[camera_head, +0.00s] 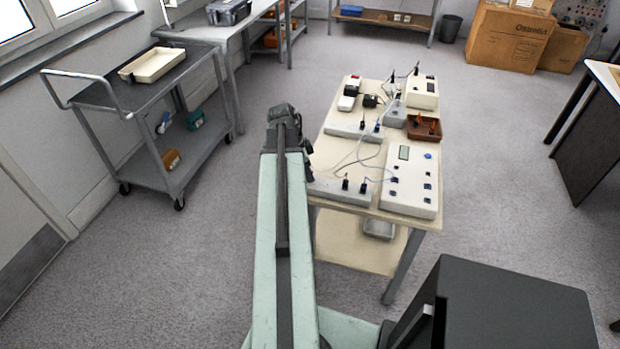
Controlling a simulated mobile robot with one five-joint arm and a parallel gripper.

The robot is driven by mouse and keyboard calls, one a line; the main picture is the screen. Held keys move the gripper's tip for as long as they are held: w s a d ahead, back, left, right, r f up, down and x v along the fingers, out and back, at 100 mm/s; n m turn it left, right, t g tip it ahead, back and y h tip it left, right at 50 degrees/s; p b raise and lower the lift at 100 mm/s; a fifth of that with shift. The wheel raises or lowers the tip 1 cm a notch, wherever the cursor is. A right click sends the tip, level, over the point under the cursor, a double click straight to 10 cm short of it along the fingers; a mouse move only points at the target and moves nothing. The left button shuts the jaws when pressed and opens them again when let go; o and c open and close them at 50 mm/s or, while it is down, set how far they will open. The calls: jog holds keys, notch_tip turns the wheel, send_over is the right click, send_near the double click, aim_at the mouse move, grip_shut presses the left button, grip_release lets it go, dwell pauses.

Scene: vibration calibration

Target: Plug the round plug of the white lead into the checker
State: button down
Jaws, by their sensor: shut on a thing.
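My gripper (284,118) is the dark end of my arm, at the left edge of the pale table. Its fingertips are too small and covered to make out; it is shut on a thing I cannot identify. A white box with a display, blue button and several dark sockets (412,181) lies at the table's front right and looks like the checker. A thin white lead (347,163) loops across the table's middle, towards my arm's end. Where its ends lie, and its round plug, I cannot make out.
The table (384,217) also bears flat white units with upright plugs (345,187), another white instrument (422,93) and a brown tray (424,127). A grey trolley (150,130) stands left. A dark bench (590,140) stands right. Floor between is clear.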

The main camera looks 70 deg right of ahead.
jog(key=shift+r+p, duration=1.75)
